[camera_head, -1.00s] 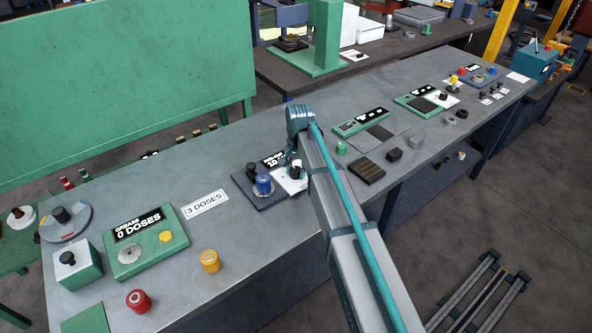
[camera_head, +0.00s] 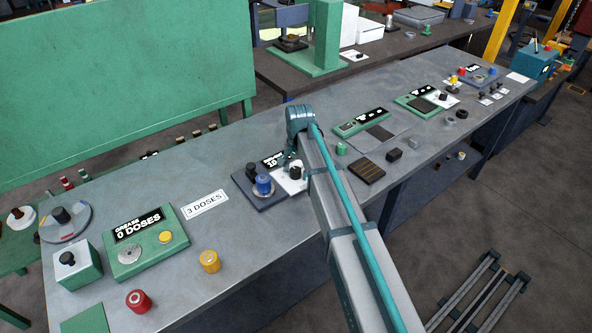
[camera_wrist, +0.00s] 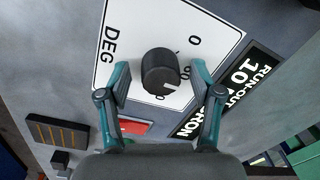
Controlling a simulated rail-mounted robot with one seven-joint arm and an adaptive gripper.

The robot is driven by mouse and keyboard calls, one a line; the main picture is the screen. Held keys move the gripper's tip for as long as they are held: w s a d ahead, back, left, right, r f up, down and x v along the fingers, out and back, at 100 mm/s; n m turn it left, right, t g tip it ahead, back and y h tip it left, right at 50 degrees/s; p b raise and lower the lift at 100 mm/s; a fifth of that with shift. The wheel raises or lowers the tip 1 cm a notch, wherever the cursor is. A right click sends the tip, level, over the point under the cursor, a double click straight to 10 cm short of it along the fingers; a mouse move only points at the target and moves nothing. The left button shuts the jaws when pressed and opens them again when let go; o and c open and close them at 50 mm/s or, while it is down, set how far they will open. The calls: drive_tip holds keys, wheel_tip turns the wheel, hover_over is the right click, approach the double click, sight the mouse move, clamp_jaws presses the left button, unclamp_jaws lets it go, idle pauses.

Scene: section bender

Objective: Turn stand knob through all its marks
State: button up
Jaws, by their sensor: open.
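The stand knob (camera_wrist: 160,72) is a round black knob on a white plate (camera_wrist: 130,25) lettered DEG, with printed marks along one side. A light pointer line on the knob faces the lower right, near a partly hidden mark. My gripper (camera_wrist: 162,84) is open, with one finger on each side of the knob; gaps show between the fingers and the knob. In the head view, my gripper (camera_head: 291,161) is over the white plate, and the black knob (camera_head: 296,172) shows just below it.
A run-out display (camera_wrist: 240,80) stands beside the plate. A blue cylinder (camera_head: 264,184) stands close left of my gripper in the head view. A dark slotted block (camera_head: 367,170) lies to the right.

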sight(297, 170)
wheel_tip(297, 170, up, 12)
drive_tip(key=shift+d, duration=0.25)
idle(0.3)
drive_tip(key=shift+s, duration=0.1)
